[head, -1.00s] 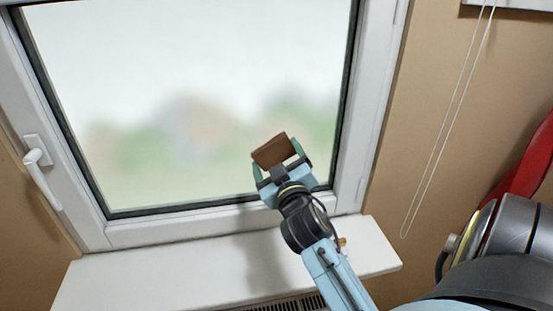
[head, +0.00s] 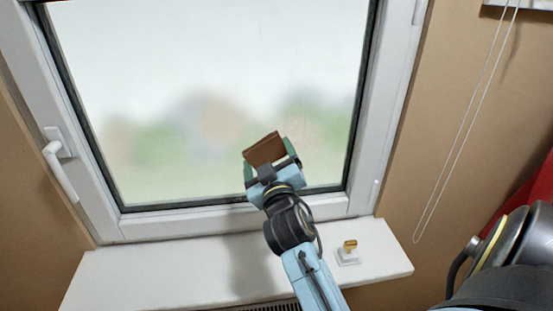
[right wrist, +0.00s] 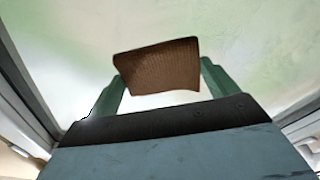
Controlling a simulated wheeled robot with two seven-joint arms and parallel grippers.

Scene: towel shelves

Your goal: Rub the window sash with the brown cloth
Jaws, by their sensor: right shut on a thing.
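The brown cloth (head: 266,149) is a small folded pad held between the green fingers of my right gripper (head: 270,162), in front of the lower glass. It also shows between the fingertips in the right wrist view (right wrist: 158,66). My right gripper is shut on it. The white window sash (head: 225,220) frames the pane, with a white handle (head: 58,160) on its left side. The cloth overlaps the glass above the bottom rail in the head view; I cannot tell whether it touches the glass. My left gripper is not in view.
The white sill (head: 200,265) lies below the window. A small white block with a brass-coloured top (head: 349,251) stands on its right part. A thin white cord loop (head: 465,130) hangs at the right wall. The sill's left part is clear.

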